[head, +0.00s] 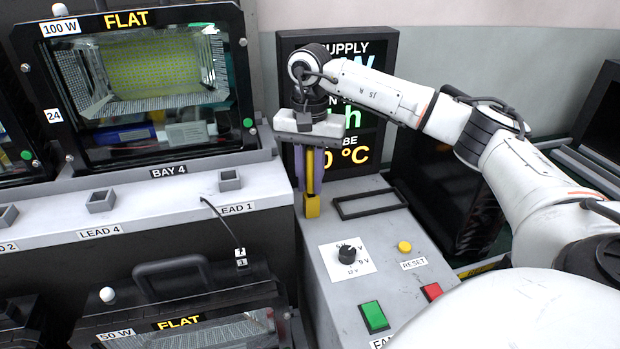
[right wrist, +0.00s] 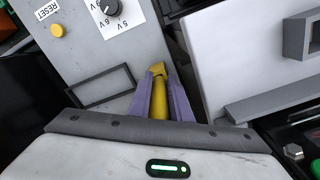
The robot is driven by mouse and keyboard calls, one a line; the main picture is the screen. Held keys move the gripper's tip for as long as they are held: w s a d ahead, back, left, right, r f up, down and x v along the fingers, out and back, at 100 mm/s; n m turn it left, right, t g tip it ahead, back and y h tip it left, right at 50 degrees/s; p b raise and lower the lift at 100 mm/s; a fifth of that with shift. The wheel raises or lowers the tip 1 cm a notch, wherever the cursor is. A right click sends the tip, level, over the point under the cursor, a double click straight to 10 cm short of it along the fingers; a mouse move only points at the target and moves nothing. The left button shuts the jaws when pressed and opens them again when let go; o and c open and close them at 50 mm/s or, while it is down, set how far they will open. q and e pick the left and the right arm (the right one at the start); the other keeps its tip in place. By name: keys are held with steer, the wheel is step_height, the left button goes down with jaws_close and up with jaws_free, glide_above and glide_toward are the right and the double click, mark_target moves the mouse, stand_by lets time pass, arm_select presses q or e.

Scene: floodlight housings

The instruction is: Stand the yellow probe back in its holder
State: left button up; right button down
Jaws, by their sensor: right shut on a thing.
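The yellow probe (head: 312,205) hangs upright, its wider yellow end down, in the head view. My right gripper (head: 312,182) is shut on it, purple fingers on either side. The right wrist view also shows the probe (right wrist: 159,105) between the fingers (right wrist: 158,98). Its lower end is at the left rear edge of the grey control panel (head: 340,268); I cannot tell if it touches. A dark rectangular frame (head: 370,203) lies on the panel just right of the probe; I cannot tell whether it is the holder. My left gripper is out of view.
A display (head: 378,150) stands behind my gripper. The panel carries a black knob (head: 347,254), a yellow button (head: 404,247), a green switch (head: 374,316) and a red switch (head: 432,292). Small square sockets (head: 230,180) stand on the shelf at left, below a lit floodlight bay (head: 140,80).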

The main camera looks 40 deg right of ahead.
steer(key=shift+f, duration=0.1)
steer(key=c, duration=1.5)
jaws_free()
steer(key=shift+c, duration=0.2)
